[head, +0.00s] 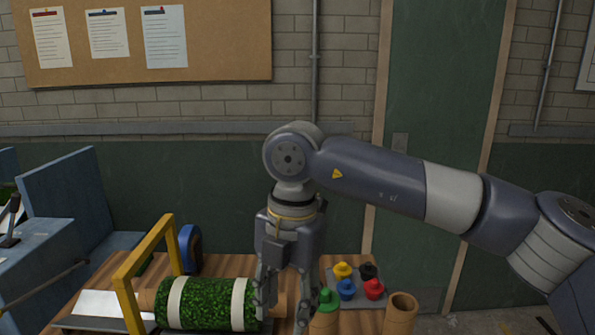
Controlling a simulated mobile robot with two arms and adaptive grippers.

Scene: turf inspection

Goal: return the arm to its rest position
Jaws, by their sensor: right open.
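My right arm comes in from the right and bends down at the elbow. My right gripper (281,302) points down at the front of the wooden table, with its fingers apart. It is close to the right end of a roll of green turf (205,305) with two pale bands. One finger overlaps the roll's end in the picture; I cannot tell whether they touch. My left gripper is not in view.
A yellow frame (127,290) stands at the roll's left end, with a blue object (189,248) behind. A wall and door stand behind.

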